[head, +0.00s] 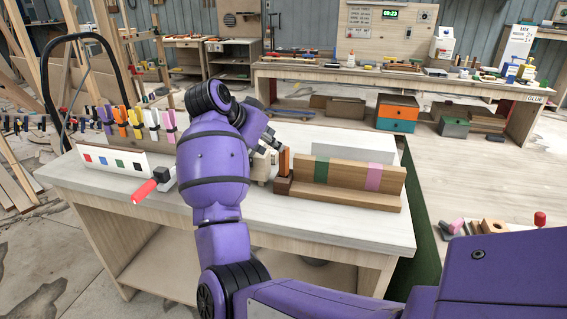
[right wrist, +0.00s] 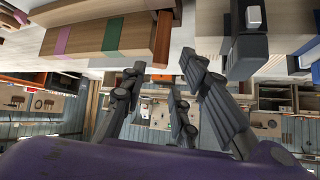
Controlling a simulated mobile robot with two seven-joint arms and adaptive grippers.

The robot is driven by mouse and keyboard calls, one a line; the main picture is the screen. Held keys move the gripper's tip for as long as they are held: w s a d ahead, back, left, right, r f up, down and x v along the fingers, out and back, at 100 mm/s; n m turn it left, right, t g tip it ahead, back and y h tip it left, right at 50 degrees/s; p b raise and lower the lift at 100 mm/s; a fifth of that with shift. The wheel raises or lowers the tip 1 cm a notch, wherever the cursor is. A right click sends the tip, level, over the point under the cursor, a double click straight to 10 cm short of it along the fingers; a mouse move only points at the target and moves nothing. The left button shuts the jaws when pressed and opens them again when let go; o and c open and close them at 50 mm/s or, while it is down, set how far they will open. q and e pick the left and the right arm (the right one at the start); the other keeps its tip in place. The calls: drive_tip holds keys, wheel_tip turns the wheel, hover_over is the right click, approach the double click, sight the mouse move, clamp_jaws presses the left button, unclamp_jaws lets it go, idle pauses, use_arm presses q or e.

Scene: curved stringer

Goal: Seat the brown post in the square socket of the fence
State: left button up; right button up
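The fence (head: 335,174) is a long wooden block with a green and a pink band, standing on a wooden base on the white workbench. At its left end an orange-brown post (head: 285,163) stands upright at a dark brown block (head: 282,187); how deep it sits there, and the socket opening, I cannot see. In the right wrist view the post (right wrist: 163,40) is beside the fence end (right wrist: 90,38). My right gripper (head: 273,143) is near the post's top, on its left. Its fingers (right wrist: 160,75) are spread, with no object held. My left gripper is out of view.
A pale grey panel (head: 350,154) stands behind the fence. The bench's front strip is clear.

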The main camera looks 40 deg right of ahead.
sight(282, 154)
drive_tip(key=f, duration=0.1)
drive_tip(key=d+f, duration=0.1)
drive_tip(key=f, duration=0.1)
drive_tip(key=shift+w+d+f+n, duration=0.1)
drive_tip(key=shift+w+d+n, duration=0.2)
drive_tip(key=shift+d+n, duration=0.1)
drive_tip(key=x, duration=0.4)
drive_tip(key=shift+d+f, duration=0.1)
drive_tip(key=shift+d, duration=0.05)
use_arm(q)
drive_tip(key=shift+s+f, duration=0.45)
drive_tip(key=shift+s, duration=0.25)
use_arm(e)
drive_tip(key=shift+w, duration=0.1)
drive_tip(key=c, duration=0.7)
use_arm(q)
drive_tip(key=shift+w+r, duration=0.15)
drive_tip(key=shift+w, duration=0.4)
use_arm(e)
clamp_jaws()
